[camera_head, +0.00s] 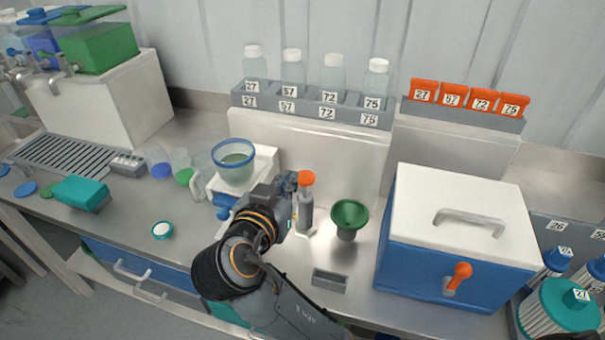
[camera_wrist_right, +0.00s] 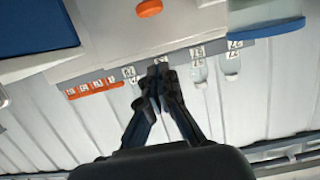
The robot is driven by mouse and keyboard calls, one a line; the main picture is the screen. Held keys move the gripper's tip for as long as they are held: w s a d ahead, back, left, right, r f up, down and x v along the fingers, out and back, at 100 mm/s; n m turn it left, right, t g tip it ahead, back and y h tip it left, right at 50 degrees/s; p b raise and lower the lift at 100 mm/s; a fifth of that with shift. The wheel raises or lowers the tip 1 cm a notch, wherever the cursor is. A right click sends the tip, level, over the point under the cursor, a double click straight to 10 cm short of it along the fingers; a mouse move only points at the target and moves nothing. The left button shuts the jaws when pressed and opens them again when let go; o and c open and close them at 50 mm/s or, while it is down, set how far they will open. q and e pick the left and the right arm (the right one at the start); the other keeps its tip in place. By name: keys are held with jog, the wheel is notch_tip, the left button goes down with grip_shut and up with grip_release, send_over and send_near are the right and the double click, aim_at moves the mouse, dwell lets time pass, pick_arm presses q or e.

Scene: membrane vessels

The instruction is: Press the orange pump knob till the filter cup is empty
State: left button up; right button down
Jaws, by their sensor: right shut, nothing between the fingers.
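The orange pump knob (camera_head: 306,178) tops a grey pump body (camera_head: 305,210) on the bench; it also shows at the top edge of the right wrist view (camera_wrist_right: 149,8). The filter cup (camera_head: 234,158) is clear with a blue rim and stands on a white stand (camera_head: 265,165) left of the pump. A pale green tint shows low inside the cup; its exact level is hard to tell. My right gripper (camera_head: 290,181) is close to the knob's left side; contact is unclear. Its fingers (camera_wrist_right: 158,75) are together and empty. My left gripper is out of view.
A green funnel (camera_head: 349,215) stands right of the pump. A blue box with a white lid (camera_head: 460,220) is farther right. Several labelled bottles stand in a grey rack (camera_head: 310,107) behind. A small round dish (camera_head: 162,230) and teal block (camera_head: 81,193) lie left.

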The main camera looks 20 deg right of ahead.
jog(key=p, duration=0.3)
send_over(305, 178)
jog(key=s+a, duration=0.1)
jog(key=s, duration=0.1)
jog(key=f, duration=0.5)
jog(key=f+p, duration=0.1)
jog(key=shift+w+f, duration=0.15)
jog(key=shift+w, duration=0.1)
notch_tip(305, 178, down, 5)
jog(key=b, duration=0.4)
